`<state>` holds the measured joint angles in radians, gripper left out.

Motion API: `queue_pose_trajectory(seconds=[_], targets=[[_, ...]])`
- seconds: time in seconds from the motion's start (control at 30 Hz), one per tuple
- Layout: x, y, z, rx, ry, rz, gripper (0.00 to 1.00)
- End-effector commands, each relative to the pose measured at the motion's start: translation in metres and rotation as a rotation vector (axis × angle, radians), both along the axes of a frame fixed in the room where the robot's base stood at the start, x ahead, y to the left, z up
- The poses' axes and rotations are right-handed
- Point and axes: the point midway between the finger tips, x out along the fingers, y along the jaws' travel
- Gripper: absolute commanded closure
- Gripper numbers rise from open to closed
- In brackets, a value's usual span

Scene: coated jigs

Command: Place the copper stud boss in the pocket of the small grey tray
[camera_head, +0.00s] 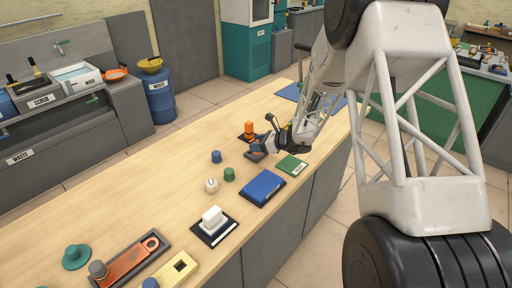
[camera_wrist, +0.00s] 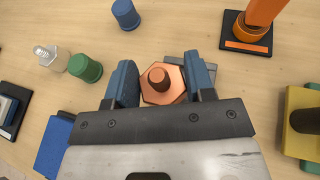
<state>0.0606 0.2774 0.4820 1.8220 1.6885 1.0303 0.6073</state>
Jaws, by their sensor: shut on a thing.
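The copper stud boss (camera_wrist: 160,82) is a hexagonal copper base with a round darker stud on top. My gripper (camera_wrist: 163,80) has its two blue fingers on either side of the boss and is shut on it. A small grey tray (camera_wrist: 176,61) shows partly just beyond the boss in the wrist view; the boss and the right finger hide much of it, including its pocket. I cannot tell whether the boss touches the tray. In the head view my gripper (camera_head: 262,145) is low over the wooden table, and the boss is hard to make out.
An orange part (camera_head: 248,128) stands on a black plate close by. Blue (camera_head: 216,157) and green (camera_head: 229,174) knobs and a white piece (camera_head: 211,186) stand nearby. A blue block (camera_head: 262,187) and a green plate (camera_head: 292,165) lie near the table edge. A yellow block (camera_wrist: 298,108) is at right.

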Motion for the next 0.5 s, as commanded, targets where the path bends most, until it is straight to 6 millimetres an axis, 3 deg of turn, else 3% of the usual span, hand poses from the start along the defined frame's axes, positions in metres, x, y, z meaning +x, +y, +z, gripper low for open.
queue_pose_trajectory(seconds=[0.2, 0.5], targets=[[0.019, 0.003, -0.002, 0.000, 0.000, 0.001, 0.80], [0.022, 0.003, -0.002, 0.000, 0.000, 0.001, 0.80]])
